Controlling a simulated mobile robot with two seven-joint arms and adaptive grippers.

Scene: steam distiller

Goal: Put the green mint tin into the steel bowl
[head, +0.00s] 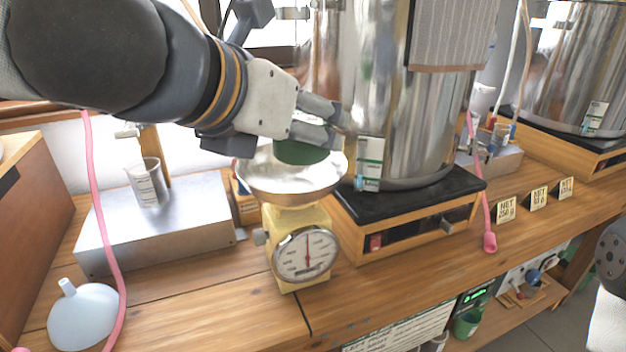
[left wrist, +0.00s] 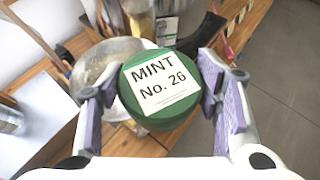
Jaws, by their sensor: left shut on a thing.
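My left gripper (head: 334,128) is shut on the green mint tin (head: 301,152). It holds the tin over the steel bowl (head: 272,185), which sits on top of a cream dial scale (head: 305,254). The fingers partly hide the tin in the head view, and I cannot tell whether it touches the bowl. In the left wrist view the tin (left wrist: 148,112) shows its white label, "MINT No. 26", between the two finger pads. The bowl (left wrist: 92,62) shows behind the tin there.
A large steel distiller (head: 385,100) on a black-topped wooden base stands close right of the bowl. A metal box (head: 150,235) with a glass beaker (head: 148,182) is to the left. A funnel (head: 84,315) and pink hose lie front left. The front bench is mostly clear.

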